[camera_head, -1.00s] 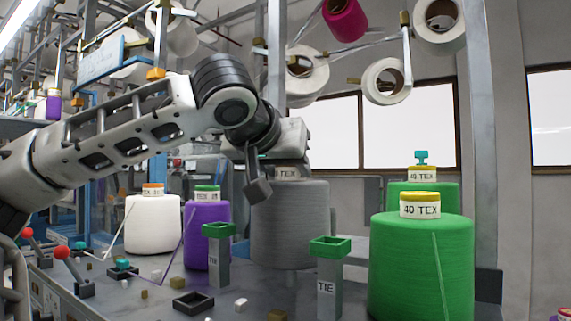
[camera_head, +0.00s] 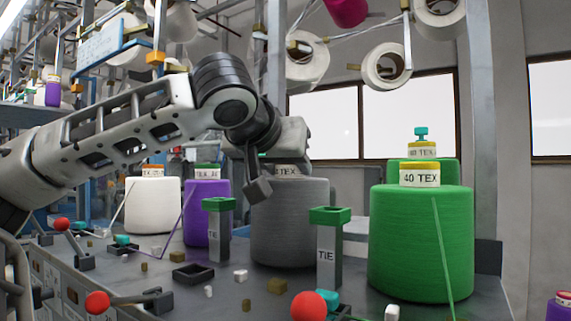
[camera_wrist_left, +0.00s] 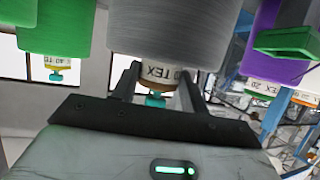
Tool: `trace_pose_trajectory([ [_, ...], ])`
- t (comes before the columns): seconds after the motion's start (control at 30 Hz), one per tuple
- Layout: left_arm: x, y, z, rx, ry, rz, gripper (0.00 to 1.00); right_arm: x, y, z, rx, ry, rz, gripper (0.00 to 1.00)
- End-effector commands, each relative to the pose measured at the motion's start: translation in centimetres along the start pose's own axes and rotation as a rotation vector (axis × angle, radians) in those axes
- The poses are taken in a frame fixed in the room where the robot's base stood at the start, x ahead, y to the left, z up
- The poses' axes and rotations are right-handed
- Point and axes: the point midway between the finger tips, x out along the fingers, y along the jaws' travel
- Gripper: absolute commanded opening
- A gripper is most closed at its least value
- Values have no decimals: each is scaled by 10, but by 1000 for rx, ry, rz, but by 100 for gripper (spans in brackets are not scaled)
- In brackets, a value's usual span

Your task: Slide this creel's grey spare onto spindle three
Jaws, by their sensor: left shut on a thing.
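The grey yarn cone (camera_head: 290,225) stands upright in the middle of the head view, with a white TEX label at its top. My left gripper (camera_head: 272,176) is shut on the top of the grey cone. In the left wrist view the gripper's two fingers (camera_wrist_left: 160,82) flank the labelled neck of the grey cone (camera_wrist_left: 175,32), and a teal piece shows between them. I cannot tell whether the cone's base touches the deck. No spindle can be made out under it. My right gripper is not in view.
Two grey TIE posts with green tops, left (camera_head: 218,235) and right (camera_head: 328,250), stand close to the grey cone. A green 40 TEX cone (camera_head: 420,245) is at right; purple (camera_head: 205,215) and white (camera_head: 152,208) cones are at left. Red-knobbed levers (camera_head: 97,302) line the front.

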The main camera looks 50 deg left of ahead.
Motion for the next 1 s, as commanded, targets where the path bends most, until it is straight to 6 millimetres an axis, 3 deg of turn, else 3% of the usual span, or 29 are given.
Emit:
trace_pose_trajectory([
  [0.07, -1, 0, -2, -1, 7, 1, 0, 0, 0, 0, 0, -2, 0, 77],
  [0.1, -1, 0, -2, -1, 7, 1, 55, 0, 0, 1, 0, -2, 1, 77],
  [0.17, -1, 0, -2, -1, 6, 1, 70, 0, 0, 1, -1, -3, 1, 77],
  [0.57, -8, 0, 0, 0, 0, 0, 70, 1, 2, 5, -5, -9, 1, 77],
  [0.67, -24, 0, 0, 0, 4, 1, 70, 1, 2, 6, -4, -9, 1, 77],
  [1.0, -106, 0, -1, 0, 8, -1, 70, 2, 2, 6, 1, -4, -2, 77],
])
